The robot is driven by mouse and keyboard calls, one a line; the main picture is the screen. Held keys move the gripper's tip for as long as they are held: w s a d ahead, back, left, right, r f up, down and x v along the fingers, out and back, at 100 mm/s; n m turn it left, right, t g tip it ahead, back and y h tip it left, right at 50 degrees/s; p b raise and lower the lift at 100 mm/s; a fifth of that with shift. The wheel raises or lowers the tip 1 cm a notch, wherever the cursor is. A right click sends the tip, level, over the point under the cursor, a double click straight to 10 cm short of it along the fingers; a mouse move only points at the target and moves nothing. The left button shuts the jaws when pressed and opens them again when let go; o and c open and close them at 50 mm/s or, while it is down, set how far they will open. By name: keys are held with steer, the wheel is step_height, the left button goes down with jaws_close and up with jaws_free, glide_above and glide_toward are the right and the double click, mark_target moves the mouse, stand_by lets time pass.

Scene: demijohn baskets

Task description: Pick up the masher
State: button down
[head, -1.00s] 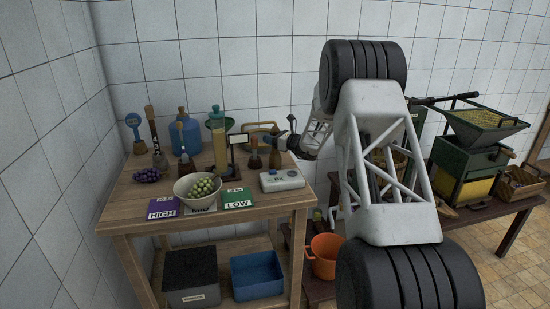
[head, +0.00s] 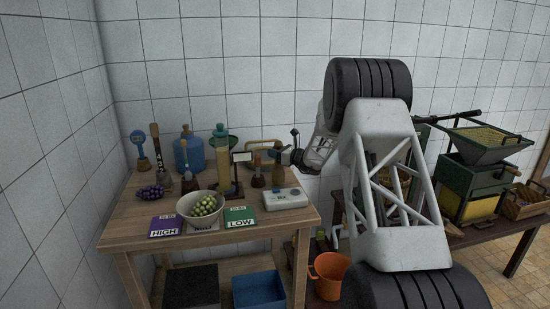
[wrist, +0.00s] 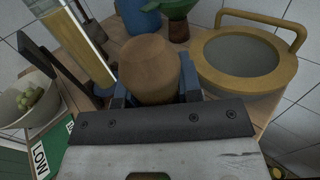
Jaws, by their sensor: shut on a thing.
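The masher (wrist: 150,68) is a brown wooden piece with a rounded end, seen close up in the wrist view. My gripper (wrist: 154,92) is shut on it, with a blue finger on either side. In the head view the masher (head: 278,174) stands upright, over or on the wooden table (head: 150,225), behind the white scale. My gripper (head: 281,149) is at its upper part, reaching in from the right. I cannot tell whether its lower end touches the table.
A round yellow-rimmed vessel (wrist: 282,75) with a handle is close behind. A white scale (head: 285,199), a grape bowl (head: 198,222) and a green LOW card (head: 239,215) lie in front.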

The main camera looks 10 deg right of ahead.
step_height(320, 180, up, 8)
steer(key=shift+r, duration=0.1)
stand_by(0.4)
stand_by(0.5)
